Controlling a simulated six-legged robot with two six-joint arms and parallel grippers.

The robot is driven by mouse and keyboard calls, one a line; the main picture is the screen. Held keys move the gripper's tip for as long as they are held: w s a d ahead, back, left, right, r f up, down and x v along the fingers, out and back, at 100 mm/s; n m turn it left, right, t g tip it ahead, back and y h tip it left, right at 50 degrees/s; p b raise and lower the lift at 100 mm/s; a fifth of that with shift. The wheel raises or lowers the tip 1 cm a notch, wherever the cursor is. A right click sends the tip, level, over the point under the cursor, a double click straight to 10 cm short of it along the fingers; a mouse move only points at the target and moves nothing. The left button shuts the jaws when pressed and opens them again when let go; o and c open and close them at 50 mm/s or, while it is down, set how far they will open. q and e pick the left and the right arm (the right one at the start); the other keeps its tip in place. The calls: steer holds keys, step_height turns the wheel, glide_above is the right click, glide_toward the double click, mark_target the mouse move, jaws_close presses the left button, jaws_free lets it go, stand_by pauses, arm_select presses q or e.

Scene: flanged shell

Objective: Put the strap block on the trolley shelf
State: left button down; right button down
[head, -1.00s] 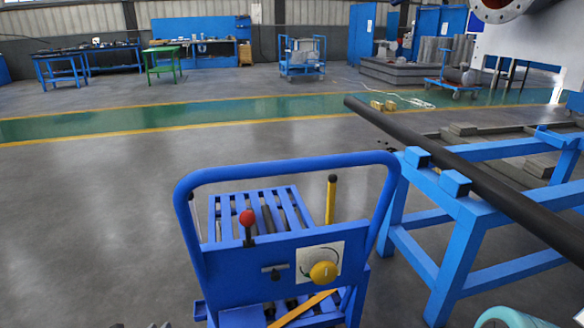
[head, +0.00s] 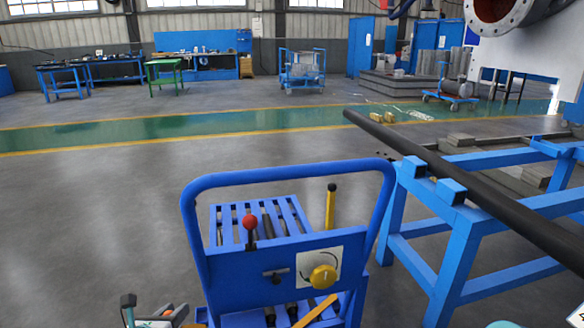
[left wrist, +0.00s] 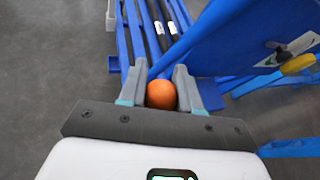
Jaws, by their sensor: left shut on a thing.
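My left gripper (head: 154,316) shows at the bottom left of the head view, left of the blue trolley (head: 231,280). In the left wrist view its jaws (left wrist: 163,78) are shut on a rounded orange piece, which I take to be the strap block (left wrist: 161,95). Only its end shows between the fingers. A bit of orange also shows at the gripper in the head view. The slatted blue trolley shelf (head: 293,213) lies behind the trolley's handle panel, with dark rods on or under its slats. My right gripper is not in view.
The trolley's raised handle bar (head: 290,172), red-knobbed lever (head: 250,223) and yellow post (head: 330,207) stand around the shelf. A blue stand (head: 450,260) carrying a long dark pipe (head: 480,180) is close on the right. The floor (head: 90,220) to the left is clear.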

arm_select(q)
steer(key=s+d+r+m+h, duration=0.1)
steer(key=s+d+r, duration=0.25)
steer(key=r, duration=0.25)
steer(key=s+d+r+m+h, duration=0.1)
steer(key=s+d+r, duration=0.2)
steer(key=d+r, duration=0.25)
steer(key=s+r+m+g+h+p, duration=0.5)
steer(key=r+p, duration=0.6)
steer(key=p, duration=1.6)
steer(key=shift+s+a+r+m+g+h, duration=0.15)
steer(key=shift+s+a+m+g+h, duration=0.15)
steer(key=shift+s+m+h, duration=0.75)
steer(key=shift+s, duration=0.1)
steer(key=shift+a+y, duration=0.2)
steer(key=shift+y, duration=0.05)
